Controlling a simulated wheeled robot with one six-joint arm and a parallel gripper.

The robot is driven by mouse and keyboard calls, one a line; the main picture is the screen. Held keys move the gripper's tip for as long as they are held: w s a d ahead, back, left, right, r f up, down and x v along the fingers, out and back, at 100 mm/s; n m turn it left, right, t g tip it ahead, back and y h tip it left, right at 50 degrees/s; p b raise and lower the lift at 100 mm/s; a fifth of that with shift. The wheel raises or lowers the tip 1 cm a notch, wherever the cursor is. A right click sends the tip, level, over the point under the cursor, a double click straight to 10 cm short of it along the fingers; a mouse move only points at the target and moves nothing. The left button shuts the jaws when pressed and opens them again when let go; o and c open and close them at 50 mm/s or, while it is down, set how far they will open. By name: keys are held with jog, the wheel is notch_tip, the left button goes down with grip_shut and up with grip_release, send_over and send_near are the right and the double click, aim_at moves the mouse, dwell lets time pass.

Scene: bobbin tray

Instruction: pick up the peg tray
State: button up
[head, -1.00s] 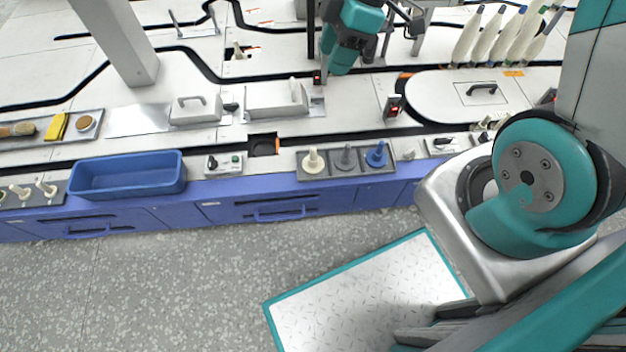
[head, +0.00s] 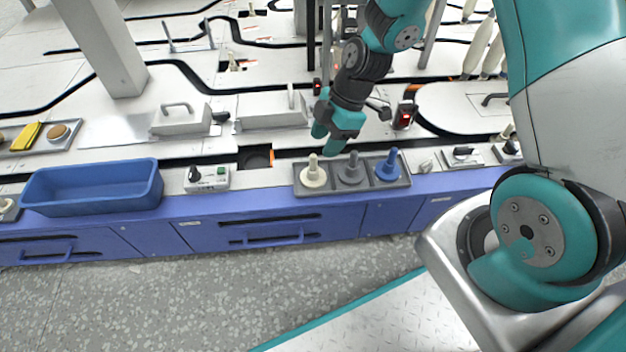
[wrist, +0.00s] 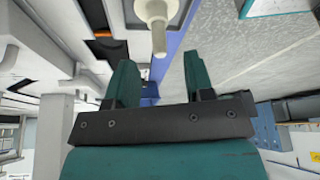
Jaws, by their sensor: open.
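The peg tray (head: 335,190) is a grey three-compartment tray near the front edge of the counter in the head view. It holds a cream peg (head: 313,172), a grey peg (head: 352,168) and a blue peg (head: 388,166), all upright. My gripper (head: 329,140) is open and points down, just behind and above the tray between the cream and grey pegs, apart from it. In the wrist view, my open gripper (wrist: 160,72) has nothing between its teal fingers; the cream peg (wrist: 158,18) shows at the top, with part of the tray around it.
A blue bin (head: 95,190) and a switch box (head: 207,178) stand left of the tray. A small control box (head: 463,154) stands to its right. A square opening (head: 256,157) lies behind left. Lidded white blocks (head: 272,112) stand further back.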

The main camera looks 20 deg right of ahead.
aim_at(314, 169)
jog(key=b+x, duration=0.4)
jog(key=x, duration=0.2)
jog(key=shift+w+a+f, duration=0.1)
jog(key=shift+a+f, duration=0.15)
jog(key=shift+a, duration=0.1)
jog(key=shift+r, duration=0.1)
grip_shut()
